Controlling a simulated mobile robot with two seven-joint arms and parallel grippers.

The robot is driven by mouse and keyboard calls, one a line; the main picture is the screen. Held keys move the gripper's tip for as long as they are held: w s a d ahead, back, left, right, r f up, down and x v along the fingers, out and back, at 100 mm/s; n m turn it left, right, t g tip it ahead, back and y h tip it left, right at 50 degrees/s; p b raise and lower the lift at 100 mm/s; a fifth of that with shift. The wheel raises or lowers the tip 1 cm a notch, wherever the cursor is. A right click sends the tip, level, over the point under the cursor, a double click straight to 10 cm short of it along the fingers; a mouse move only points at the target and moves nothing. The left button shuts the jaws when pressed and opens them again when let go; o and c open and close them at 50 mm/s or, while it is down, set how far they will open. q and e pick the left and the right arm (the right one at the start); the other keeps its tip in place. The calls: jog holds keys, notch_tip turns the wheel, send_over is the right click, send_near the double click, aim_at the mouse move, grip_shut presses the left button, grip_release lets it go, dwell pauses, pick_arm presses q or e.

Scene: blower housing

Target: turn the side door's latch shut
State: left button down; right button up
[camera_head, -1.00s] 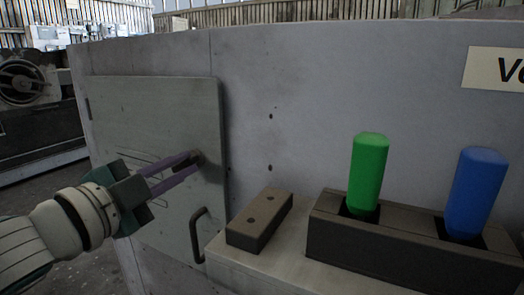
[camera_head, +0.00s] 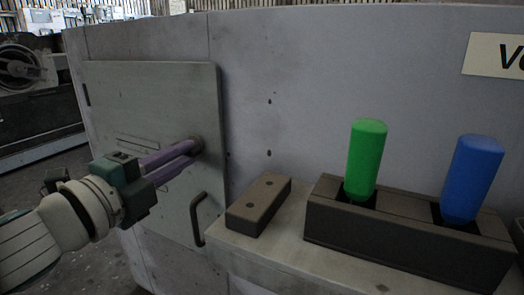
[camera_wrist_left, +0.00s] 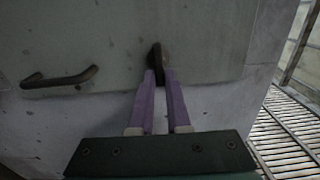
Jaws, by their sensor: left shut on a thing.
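The side door (camera_head: 150,100) is a grey-green panel lying flat against the pale housing wall, with a dark bar handle (camera_head: 198,218) near its lower right. My left gripper (camera_head: 193,147) has its purple fingers at the door's right edge, shut on the latch. In the left wrist view the dark latch (camera_wrist_left: 157,58) sits between the fingertips (camera_wrist_left: 160,75) near the door's edge, and the handle (camera_wrist_left: 60,78) shows to the left. The fingers hide much of the latch in the head view. My right gripper is not in view.
A ledge (camera_head: 235,255) juts out right of the door. On it stand a dark block with two holes (camera_head: 258,205) and a dark holder (camera_head: 400,235) with a green cylinder (camera_head: 366,160) and a blue cylinder (camera_head: 472,178). A lettered sign (camera_head: 495,55) is on the wall.

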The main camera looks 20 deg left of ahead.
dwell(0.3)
pick_arm(q)
jog(key=c, duration=0.9)
grip_release()
jog(key=shift+s, duration=0.1)
jog(key=s, duration=0.3)
jog(key=s+p, duration=0.1)
jog(key=s, duration=0.2)
jog(key=s+p, duration=0.1)
jog(key=s, duration=0.2)
jog(key=shift+s+a, duration=0.4)
